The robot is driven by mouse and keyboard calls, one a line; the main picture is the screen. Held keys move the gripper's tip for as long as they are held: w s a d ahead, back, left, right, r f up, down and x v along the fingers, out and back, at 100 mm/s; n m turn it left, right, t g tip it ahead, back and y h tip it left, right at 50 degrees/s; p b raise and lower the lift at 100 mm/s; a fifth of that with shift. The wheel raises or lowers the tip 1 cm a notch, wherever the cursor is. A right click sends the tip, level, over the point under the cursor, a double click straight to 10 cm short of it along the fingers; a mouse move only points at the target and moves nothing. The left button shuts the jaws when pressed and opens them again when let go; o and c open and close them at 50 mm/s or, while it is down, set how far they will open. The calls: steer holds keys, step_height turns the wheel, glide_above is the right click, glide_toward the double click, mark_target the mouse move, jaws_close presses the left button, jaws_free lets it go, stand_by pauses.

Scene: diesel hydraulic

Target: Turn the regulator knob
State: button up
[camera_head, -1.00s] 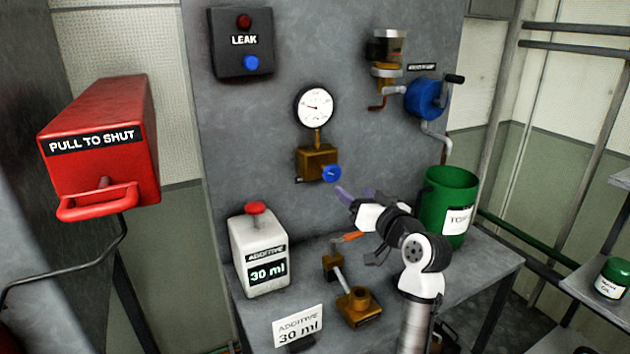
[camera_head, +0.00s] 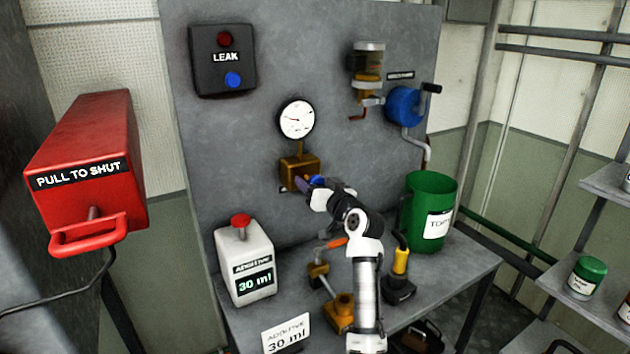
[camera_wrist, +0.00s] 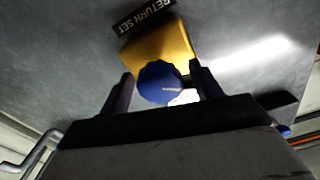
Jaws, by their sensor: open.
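The blue regulator knob (camera_wrist: 161,82) sits on the front of a brass regulator body (camera_wrist: 157,47). In the wrist view the knob lies between the two fingers of my gripper (camera_wrist: 160,92), which are open, one on each side with gaps visible. In the head view the knob (camera_head: 317,180) is partly hidden by my gripper (camera_head: 308,185), and the brass body (camera_head: 297,172) stands just behind it. A white round gauge (camera_head: 297,119) is mounted above the brass body. A "RETURN SET" label (camera_wrist: 144,16) is beside the body in the wrist view.

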steer(key=shift+w+a, duration=0.1)
steer(key=c, duration=1)
steer(key=shift+f, duration=0.1)
steer(key=shift+b, duration=0.45)
